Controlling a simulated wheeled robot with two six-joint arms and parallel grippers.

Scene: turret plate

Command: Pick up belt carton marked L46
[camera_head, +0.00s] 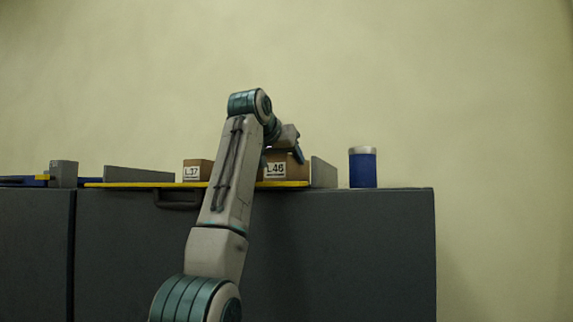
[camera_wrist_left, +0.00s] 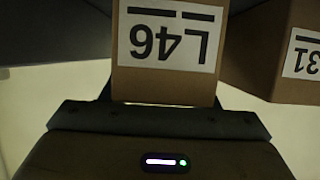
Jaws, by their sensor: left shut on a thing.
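My left gripper (camera_head: 297,148) reaches over from behind my arm and is shut on this carton. Whether the carton is lifted cannot be told. My right gripper is in neither view.
A second carton, marked L37 as far as I can read, (camera_head: 196,170) stands left of my arm. Grey upright panels (camera_head: 323,172) flank the cartons. A blue can with a pale top (camera_head: 362,168) stands to the right. The cabinet top (camera_head: 405,188) beyond it is clear.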

